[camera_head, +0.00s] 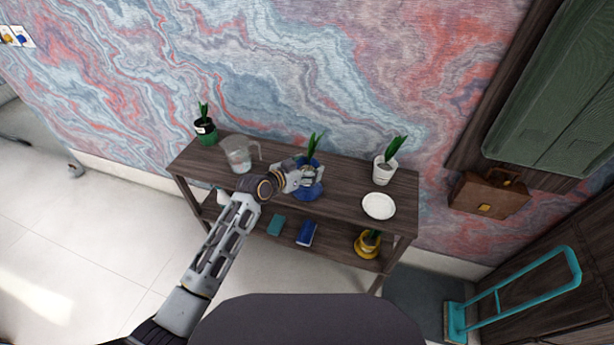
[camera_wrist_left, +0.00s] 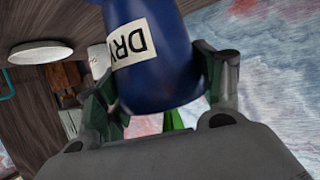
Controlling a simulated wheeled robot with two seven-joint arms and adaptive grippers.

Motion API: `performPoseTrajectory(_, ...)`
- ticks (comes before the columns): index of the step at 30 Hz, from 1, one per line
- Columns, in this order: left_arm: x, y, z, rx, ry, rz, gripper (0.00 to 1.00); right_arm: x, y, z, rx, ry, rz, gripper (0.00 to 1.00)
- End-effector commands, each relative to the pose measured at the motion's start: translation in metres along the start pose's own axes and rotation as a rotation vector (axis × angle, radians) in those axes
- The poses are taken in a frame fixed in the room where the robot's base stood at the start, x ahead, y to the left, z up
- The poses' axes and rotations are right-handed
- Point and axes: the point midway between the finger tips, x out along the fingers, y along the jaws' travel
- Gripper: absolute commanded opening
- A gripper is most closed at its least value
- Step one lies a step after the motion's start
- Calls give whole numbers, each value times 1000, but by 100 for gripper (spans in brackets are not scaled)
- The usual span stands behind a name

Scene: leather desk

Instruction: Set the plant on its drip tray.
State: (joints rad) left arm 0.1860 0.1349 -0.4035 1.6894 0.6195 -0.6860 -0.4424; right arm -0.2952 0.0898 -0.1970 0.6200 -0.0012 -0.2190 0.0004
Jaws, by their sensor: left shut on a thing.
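A blue pot (camera_head: 310,191) with a green plant stands out near the middle of the shelf top. My left gripper (camera_head: 296,180) is shut on this pot from its left side. In the left wrist view the blue pot (camera_wrist_left: 160,75), with a white label reading "DRY", sits between the two fingers, and green leaves (camera_wrist_left: 174,121) show below it. I cannot tell whether the pot touches the wood. A round white drip tray (camera_head: 379,206) lies empty at the right front of the shelf top, apart from the pot. It also shows in the left wrist view (camera_wrist_left: 40,52).
A white pot with a plant (camera_head: 384,172) stands behind the tray. A clear jug (camera_head: 237,158) and a green pot (camera_head: 205,135) stand at left. Books (camera_head: 306,234) and a yellow pot (camera_head: 367,246) are on the lower shelf. Bare wood lies between blue pot and tray.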

Motion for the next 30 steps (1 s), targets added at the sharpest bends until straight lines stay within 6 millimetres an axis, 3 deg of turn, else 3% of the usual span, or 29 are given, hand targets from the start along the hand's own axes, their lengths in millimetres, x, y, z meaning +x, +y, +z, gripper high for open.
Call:
performPoseTrajectory(8,0,0,-1,0,3,0,33,0,0,1,0,-1,0,40)
performPoseTrajectory(20,13,0,30,0,2,-1,33,1,4,2,-2,-2,4,40)
performPoseTrajectory(30,14,0,33,0,3,-1,33,1,4,2,-2,-2,4,40)
